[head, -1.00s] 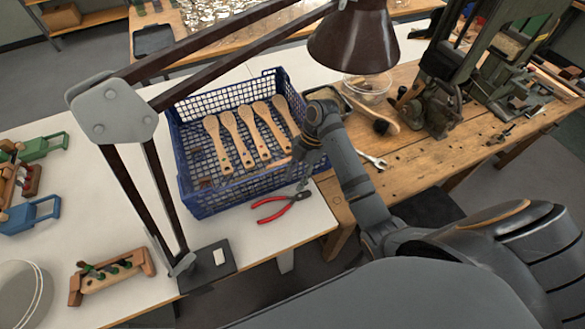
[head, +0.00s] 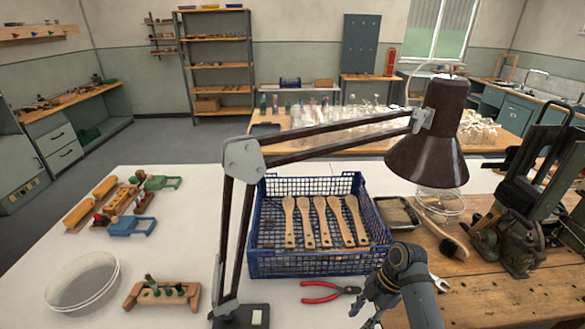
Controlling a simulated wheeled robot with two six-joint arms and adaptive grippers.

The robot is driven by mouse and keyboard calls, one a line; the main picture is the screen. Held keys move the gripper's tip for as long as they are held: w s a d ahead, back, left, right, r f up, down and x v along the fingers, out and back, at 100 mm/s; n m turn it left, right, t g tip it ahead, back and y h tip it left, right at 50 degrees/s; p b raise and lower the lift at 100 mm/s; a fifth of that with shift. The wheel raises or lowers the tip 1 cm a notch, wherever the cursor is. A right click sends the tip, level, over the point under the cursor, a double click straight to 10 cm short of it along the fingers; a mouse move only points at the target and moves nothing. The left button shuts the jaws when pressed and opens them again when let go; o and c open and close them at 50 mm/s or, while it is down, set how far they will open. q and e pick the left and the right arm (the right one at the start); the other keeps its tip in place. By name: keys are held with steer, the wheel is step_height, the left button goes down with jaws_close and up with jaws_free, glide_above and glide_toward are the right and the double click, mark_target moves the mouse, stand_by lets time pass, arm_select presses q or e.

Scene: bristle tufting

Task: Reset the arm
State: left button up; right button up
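My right gripper (head: 363,314) hangs at the lower middle right, in front of the crate's near right corner. Its fingers look spread, with nothing seen between them. My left gripper is not in view. A blue mesh crate (head: 310,264) stands on the white table and holds several wooden brush blanks (head: 322,222) lying side by side, with holes in their lower ends. Red-handled pliers (head: 322,297) lie on the table in front of the crate, just left of my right gripper.
A dark desk lamp (head: 430,150) arches over the crate from its base (head: 240,317). A wooden workbench (head: 480,270) with a dark machine (head: 510,235) is at right.

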steer(key=s+d+r+m+t+h, duration=0.1)
steer(key=s+d+m+t+h, duration=0.2)
steer(key=s+m, duration=0.6)
steer(key=s+d+m+t+h, duration=0.2)
steer(key=s+d+m, duration=0.15)
steer(key=m, duration=0.85)
step_height(320, 180, down, 25)
steer(key=s+d+g, duration=0.1)
steer(key=s+d, duration=0.1)
steer(key=s, duration=0.1)
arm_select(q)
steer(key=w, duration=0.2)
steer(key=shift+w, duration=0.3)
arm_select(e)
steer(key=s+d+f+g, duration=0.1)
steer(key=s+f, duration=1.6)
steer(key=s, duration=0.1)
steer(key=shift+s+d+f+m, duration=0.2)
steer(key=shift+s+d+m, duration=0.05)
steer(key=shift+m, duration=0.05)
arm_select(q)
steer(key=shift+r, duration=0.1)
